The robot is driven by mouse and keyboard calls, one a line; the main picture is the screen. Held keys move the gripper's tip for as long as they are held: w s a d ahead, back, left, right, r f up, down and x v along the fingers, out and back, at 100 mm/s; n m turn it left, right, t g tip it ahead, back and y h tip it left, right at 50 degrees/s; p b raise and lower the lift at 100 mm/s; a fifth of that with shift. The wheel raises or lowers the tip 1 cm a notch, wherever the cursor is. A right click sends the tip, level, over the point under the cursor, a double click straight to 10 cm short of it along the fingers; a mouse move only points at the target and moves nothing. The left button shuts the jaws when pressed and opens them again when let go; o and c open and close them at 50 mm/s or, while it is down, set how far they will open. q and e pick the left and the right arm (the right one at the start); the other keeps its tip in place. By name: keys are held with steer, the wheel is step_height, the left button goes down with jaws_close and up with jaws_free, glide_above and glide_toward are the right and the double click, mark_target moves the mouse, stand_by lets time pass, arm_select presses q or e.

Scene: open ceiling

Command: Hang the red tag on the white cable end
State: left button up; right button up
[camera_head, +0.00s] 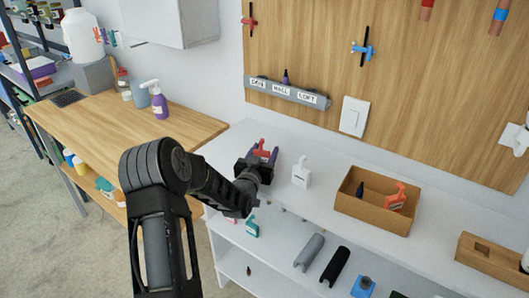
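An orange-red tag-shaped piece (395,197) with a white label lies in the cardboard box. A white fitting, perhaps a plug or cable end (521,141), shows on the wall at the right edge. My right gripper is not in view.
The cardboard box (350,208) also holds a dark purple piece (360,188). A grey labelled rail (270,90) and a white switch (354,116) are on the wooden wall panel. A wooden block (485,262) stands at the right. The bench's middle is mostly clear.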

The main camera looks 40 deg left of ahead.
arm_select(q)
steer(key=o, duration=0.4)
steer(key=shift+r, duration=0.1)
steer(key=shift+r, duration=0.1)
steer(key=shift+s+d, duration=0.1)
steer(key=shift+s, duration=0.15)
steer(key=b+v, duration=0.2)
steer(key=v, duration=0.9)
steer(key=shift+s+d, duration=0.1)
steer(key=shift+s, duration=0.15)
